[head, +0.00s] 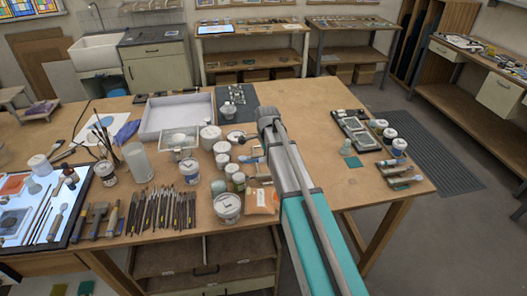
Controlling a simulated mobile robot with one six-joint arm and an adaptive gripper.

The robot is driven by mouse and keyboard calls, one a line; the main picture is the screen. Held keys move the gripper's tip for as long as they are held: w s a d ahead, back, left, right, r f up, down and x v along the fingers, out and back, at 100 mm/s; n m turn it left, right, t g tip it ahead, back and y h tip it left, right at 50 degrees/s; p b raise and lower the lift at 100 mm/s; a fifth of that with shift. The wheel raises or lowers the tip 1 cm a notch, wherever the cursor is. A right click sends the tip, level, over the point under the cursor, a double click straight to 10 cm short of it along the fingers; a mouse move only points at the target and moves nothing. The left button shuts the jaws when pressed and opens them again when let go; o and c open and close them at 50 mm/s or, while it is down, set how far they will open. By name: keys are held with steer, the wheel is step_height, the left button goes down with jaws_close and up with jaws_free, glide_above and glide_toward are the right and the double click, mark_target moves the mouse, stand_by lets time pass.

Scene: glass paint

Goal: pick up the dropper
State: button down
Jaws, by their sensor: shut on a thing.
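My arm reaches in from the lower right over the table, and its dark end with my gripper (268,114) is above the middle of the table. The fingertips are hidden behind my own wrist. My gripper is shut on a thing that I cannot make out. I cannot pick out the dropper for certain.
White lidded jars (227,207) and several brushes (163,209) crowd the table (317,148) left of my arm. A white tray (176,118) and a dark mat (251,105) lie farther back. More jars (389,135) stand at the right. Bare wood shows right of my arm.

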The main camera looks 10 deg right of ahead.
steer(key=s+r+p, duration=0.2)
steer(key=s+r, duration=0.1)
steer(key=s, duration=0.4)
steer(key=shift+s, duration=0.15)
stand_by(1.4)
step_height(320, 180, down, 3)
steer(key=b, duration=0.3)
steer(key=shift+s, duration=0.1)
stand_by(0.4)
